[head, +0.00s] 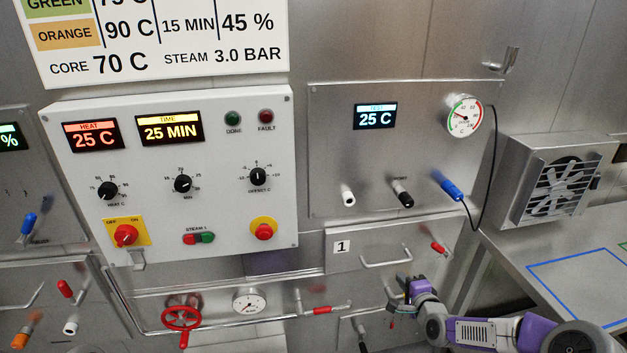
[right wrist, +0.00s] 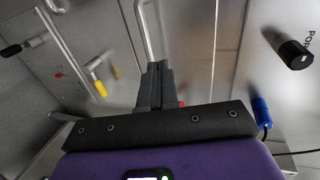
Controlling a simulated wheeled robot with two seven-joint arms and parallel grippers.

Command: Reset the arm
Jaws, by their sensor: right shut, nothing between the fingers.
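My right arm (head: 480,331), purple and grey, comes in from the lower right in the head view. Its gripper (head: 396,298) is in front of the lower steel panels, just below the bar handle of the drawer marked 1 (head: 342,247). In the right wrist view the gripper's dark fingers (right wrist: 156,85) are pressed together and empty. A steel bar handle (right wrist: 146,32) shows just beyond the fingertips; I cannot tell whether they touch. My left gripper is not in view.
A white control box (head: 215,160) with screens and knobs is at centre left. A blue plug (head: 452,188) with a black cable and a black plug (head: 402,193) stick out right of it. A red handwheel (head: 180,318) is below. A steel counter (head: 570,262) with a fan unit (head: 556,180) is at right.

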